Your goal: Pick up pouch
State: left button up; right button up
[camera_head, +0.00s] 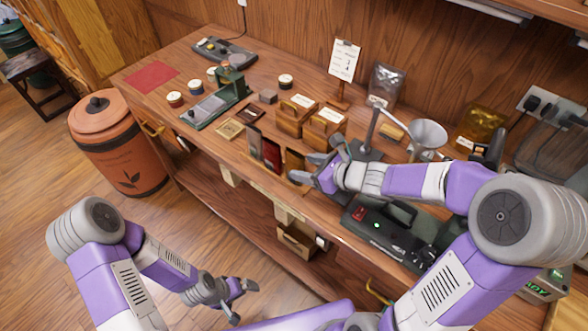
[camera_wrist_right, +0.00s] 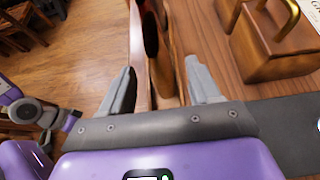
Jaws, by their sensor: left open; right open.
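Dark upright pouches stand in a row near the table's front edge in the head view: a dark brown one (camera_head: 255,141), a red one (camera_head: 271,153) and a tan-brown one (camera_head: 294,164). My right gripper (camera_head: 311,168) is open at the right end of this row, close to the tan-brown one. In the right wrist view, brown upright shapes (camera_wrist_right: 166,70) lie ahead between the open fingers (camera_wrist_right: 163,88); contact cannot be told. A silver pouch (camera_head: 386,84) and a gold pouch (camera_head: 482,124) stand at the back. My left gripper (camera_head: 240,297) is open and empty above the floor.
Wooden blocks with handles (camera_head: 291,118) stand behind the row, also close on the right in the right wrist view (camera_wrist_right: 275,40). A metal funnel stand (camera_head: 428,133) and a dark sealing device (camera_head: 390,232) are near my right arm. An orange bin (camera_head: 120,150) stands left.

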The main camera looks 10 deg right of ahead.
aim_at(295, 165)
jog(key=b+x, duration=0.1)
jog(key=x, duration=0.3)
jog(key=shift+a, duration=0.1)
jog(key=shift+w+a+f, duration=0.15)
jog(key=shift+w, duration=0.1)
jog(key=shift+c, duration=0.2)
jog(key=c, duration=1.1)
